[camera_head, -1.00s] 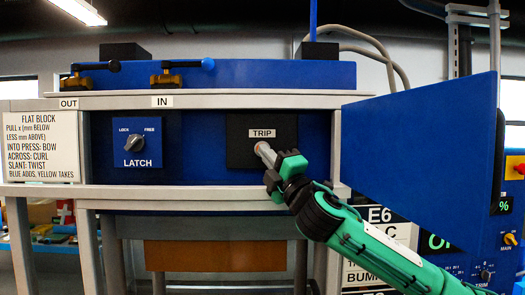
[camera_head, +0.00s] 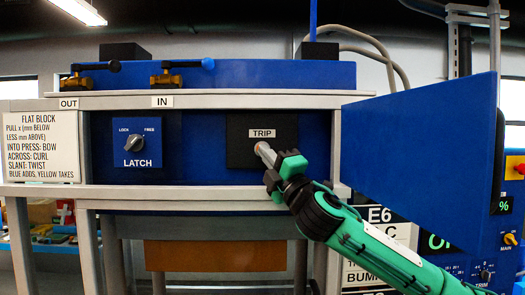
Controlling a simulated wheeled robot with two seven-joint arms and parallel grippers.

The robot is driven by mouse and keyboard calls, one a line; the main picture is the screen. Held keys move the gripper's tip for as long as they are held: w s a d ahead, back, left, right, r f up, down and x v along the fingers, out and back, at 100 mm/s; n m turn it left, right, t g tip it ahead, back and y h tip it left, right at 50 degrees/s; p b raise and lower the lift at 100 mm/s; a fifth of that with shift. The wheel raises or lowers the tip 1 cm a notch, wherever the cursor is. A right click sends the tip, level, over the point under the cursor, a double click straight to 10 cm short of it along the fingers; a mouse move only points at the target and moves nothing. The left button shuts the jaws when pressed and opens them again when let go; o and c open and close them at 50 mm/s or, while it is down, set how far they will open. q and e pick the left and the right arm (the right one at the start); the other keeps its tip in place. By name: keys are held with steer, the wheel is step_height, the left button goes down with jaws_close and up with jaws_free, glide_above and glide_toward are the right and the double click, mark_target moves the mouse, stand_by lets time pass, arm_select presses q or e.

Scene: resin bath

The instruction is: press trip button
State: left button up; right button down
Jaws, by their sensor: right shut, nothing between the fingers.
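The black trip panel (camera_head: 240,150) with a white TRIP label (camera_head: 262,133) is set in the blue recess of the machine. My right gripper (camera_head: 275,170) is shut and empty, with its green fingers just in front of the panel's lower right. A pale grey cylindrical piece (camera_head: 264,151) shows below the label, in line with the fingers. The trip button's face is not clearly seen, and I cannot tell whether the fingers touch it. My left gripper is not in view.
A blue LATCH panel (camera_head: 137,142) with a rotary knob is at the left of the recess. A blue door (camera_head: 430,140) stands open at the right, above my right arm. Valves (camera_head: 181,74) with levers sit on the ledge above. A shelf edge (camera_head: 180,193) runs below.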

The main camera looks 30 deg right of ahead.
steer(key=shift+w+d, duration=0.1)
steer(key=shift+w, duration=0.05)
steer(key=shift+w+d, duration=0.1)
steer(key=shift+w, duration=0.15)
steer(key=shift+w+d, duration=0.2)
steer(key=shift+w, duration=0.05)
stand_by(0.6)
steer(key=shift+d+r, duration=0.2)
steer(key=shift+r, duration=0.1)
stand_by(0.8)
steer(key=shift+a, duration=0.1)
